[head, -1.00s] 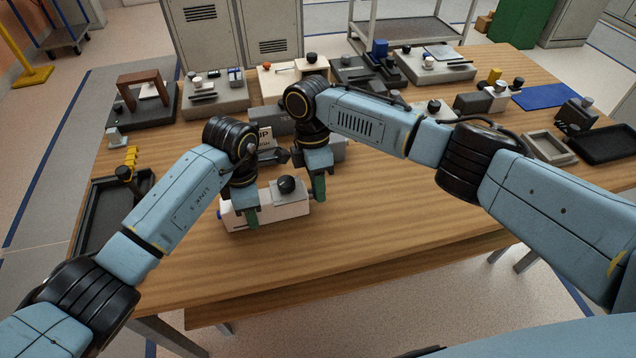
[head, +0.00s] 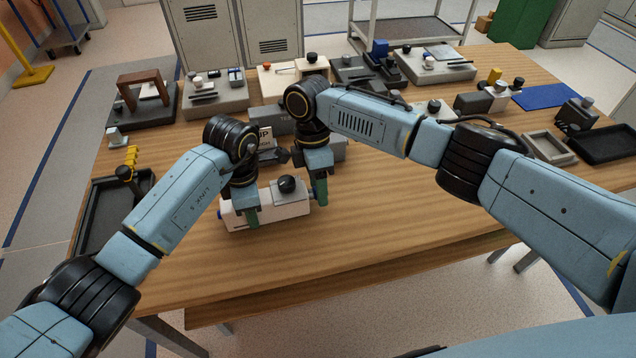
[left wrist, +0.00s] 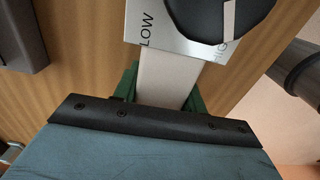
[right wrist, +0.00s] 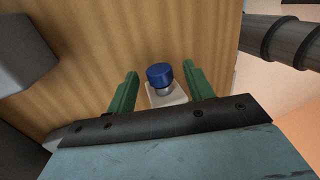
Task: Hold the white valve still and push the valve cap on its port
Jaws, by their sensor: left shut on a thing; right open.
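The white valve (head: 285,209) is a long block on the wooden table with a black knob on top. In the left wrist view its white body (left wrist: 165,78) lies between the fingers, and the knob (left wrist: 208,12) has a LOW/HIGH plate under it. My left gripper (head: 247,216) is shut on the valve near its left end. My right gripper (head: 319,195) is open at the valve's right end. In the right wrist view the blue valve cap (right wrist: 159,74) sits on a metal port on the white body, between the green fingers, which stand apart from it.
Grey blocks stand just behind the valve. A black tray (head: 92,228) lies to the left, and several fixtures line the table's back. An empty grey tray (head: 549,147) and a black tray (head: 600,146) are at the right. The table front and middle right are clear.

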